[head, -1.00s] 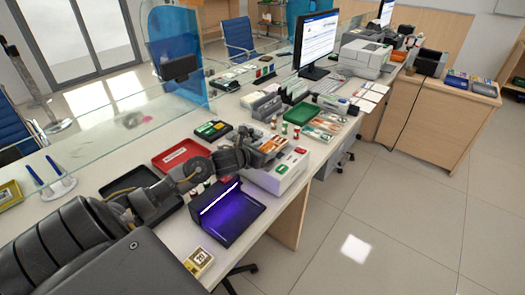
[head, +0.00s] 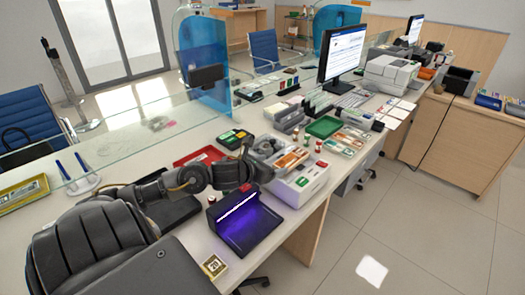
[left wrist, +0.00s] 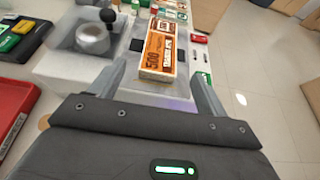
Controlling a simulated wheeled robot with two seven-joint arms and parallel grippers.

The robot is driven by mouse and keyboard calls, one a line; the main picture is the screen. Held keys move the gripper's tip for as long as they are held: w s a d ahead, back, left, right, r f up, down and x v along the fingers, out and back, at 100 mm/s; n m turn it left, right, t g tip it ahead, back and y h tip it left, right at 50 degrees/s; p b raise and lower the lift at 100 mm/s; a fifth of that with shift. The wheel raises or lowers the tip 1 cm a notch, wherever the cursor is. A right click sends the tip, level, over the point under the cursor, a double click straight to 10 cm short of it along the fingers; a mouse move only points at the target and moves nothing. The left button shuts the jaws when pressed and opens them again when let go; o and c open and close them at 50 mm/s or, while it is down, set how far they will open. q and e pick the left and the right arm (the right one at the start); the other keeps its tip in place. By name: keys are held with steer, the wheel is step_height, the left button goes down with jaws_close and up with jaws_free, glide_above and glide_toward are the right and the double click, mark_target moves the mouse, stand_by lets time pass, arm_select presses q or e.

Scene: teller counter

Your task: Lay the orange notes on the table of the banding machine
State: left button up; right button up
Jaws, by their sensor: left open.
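The orange notes (head: 291,160), a banded bundle marked 500, lie flat on the white banding machine (head: 306,186). In the left wrist view the orange notes (left wrist: 158,52) show ahead of my open fingers, on the machine's pale top. The tape roll (left wrist: 93,39) of the machine stands to their left. My left gripper (head: 250,165) is open and empty, just left of the notes in the head view. In the left wrist view my left gripper (left wrist: 160,74) has its fingers spread wide, with the near end of the notes close to the gap. My right gripper is not in view.
A dark lamp unit with purple light (head: 243,222) stands in front of the machine. A red tray (head: 200,157) and a green tray (head: 324,127) lie nearby. A glass screen (head: 120,150) runs along the counter's far side. More note bundles (head: 345,142) lie beyond.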

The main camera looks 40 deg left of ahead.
arm_select(q)
steer(key=v, duration=0.4)
steer(key=shift+s+r, duration=0.1)
steer(key=shift+s, duration=0.15)
steer(key=shift+w+r, duration=0.1)
stand_by(0.4)
